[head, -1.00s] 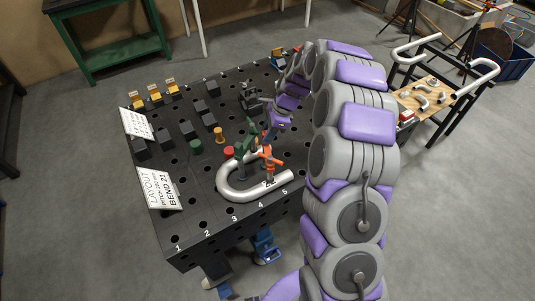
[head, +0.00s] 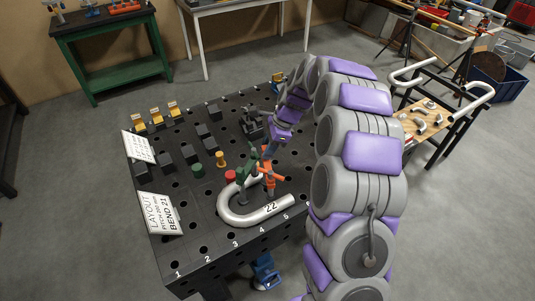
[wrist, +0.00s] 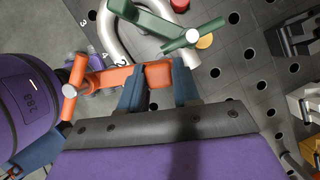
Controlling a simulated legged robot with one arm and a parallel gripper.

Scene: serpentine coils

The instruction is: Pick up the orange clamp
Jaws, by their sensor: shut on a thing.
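The orange clamp (head: 267,178) is at the right arm of the bent silver pipe (head: 232,209) in the head view. In the wrist view the clamp (wrist: 103,78) runs across the picture, with its orange end between my gripper's blue fingers. My gripper (wrist: 158,82) is shut on it; it also shows in the head view (head: 266,153), small and partly hidden by my arm. A green clamp (wrist: 178,28) lies close by, just beyond the fingers. Whether the orange clamp still touches the pipe is hard to tell.
The black perforated table (head: 205,245) carries dark blocks, a red disc (head: 230,175), a yellow post (head: 220,159) and yellow clamps (head: 156,121) at the back left. White layout signs (head: 160,213) stand along the left edge. A pipe cart (head: 430,115) stands at the right.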

